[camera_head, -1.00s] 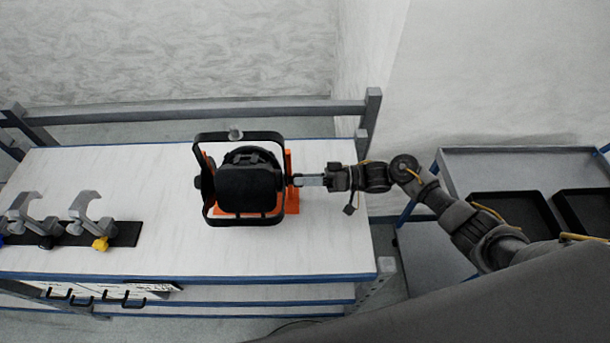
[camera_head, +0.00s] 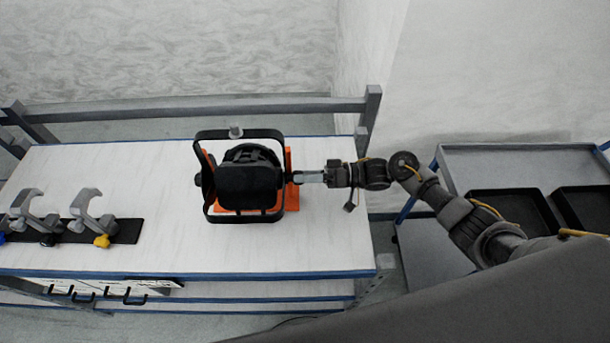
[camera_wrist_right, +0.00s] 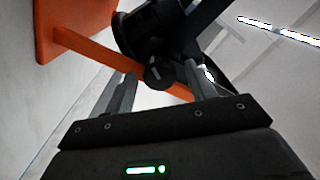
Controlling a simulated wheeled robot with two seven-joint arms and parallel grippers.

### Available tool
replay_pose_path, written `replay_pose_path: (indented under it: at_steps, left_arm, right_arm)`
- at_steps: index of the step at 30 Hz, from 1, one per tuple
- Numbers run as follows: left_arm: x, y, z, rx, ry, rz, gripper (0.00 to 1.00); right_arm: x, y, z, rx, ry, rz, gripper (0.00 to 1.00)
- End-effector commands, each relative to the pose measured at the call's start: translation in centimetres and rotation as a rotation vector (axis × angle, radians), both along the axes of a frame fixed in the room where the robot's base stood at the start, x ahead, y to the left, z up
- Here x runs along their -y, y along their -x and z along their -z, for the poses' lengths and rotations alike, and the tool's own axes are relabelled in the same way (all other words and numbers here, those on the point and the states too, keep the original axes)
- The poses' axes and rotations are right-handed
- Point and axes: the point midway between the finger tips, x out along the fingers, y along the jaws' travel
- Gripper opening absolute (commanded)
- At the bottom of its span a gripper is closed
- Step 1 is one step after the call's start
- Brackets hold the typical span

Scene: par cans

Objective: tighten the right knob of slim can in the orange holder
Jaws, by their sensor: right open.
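The black slim can (camera_head: 247,186) sits in the orange holder (camera_head: 292,165) on the white table, with its black yoke around it. Its right knob (camera_head: 290,178) is on the side facing my right arm. In the right wrist view the round black knob (camera_wrist_right: 158,74) lies between the fingertips of my right gripper (camera_wrist_right: 160,78). The fingers are apart, with a gap visible beside the knob. In the head view my right gripper (camera_head: 298,177) reaches in from the right, level with the knob. My left gripper is not in view.
Grey clamps (camera_head: 85,212) with coloured knobs stand on a black strip (camera_head: 126,233) at the table's left. A grey cart (camera_head: 490,165) with black trays (camera_head: 515,212) stands at the right. The orange holder (camera_wrist_right: 90,45) also shows in the wrist view.

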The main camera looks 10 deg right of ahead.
Motion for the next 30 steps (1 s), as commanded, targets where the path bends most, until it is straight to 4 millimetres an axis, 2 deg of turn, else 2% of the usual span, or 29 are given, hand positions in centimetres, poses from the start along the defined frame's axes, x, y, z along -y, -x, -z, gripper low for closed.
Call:
replay_pose_path:
  at_steps: [5,8,21,25,30]
  left_arm:
    - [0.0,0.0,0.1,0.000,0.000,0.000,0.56]
    - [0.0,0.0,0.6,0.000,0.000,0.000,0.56]
    - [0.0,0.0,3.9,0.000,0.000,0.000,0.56]
    - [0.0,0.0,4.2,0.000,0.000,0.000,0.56]
    - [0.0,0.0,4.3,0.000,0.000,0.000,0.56]
  right_arm:
    - [0.2,0.1,0.1,0.000,0.001,0.001,0.56]
    - [1.1,0.2,0.3,0.000,0.001,0.001,0.56]
    - [9.0,1.8,0.4,-0.001,0.003,0.001,0.56]
    - [10.2,2.1,0.2,0.000,0.001,0.001,0.56]
    - [10.6,2.2,0.0,0.000,0.001,-0.001,0.56]
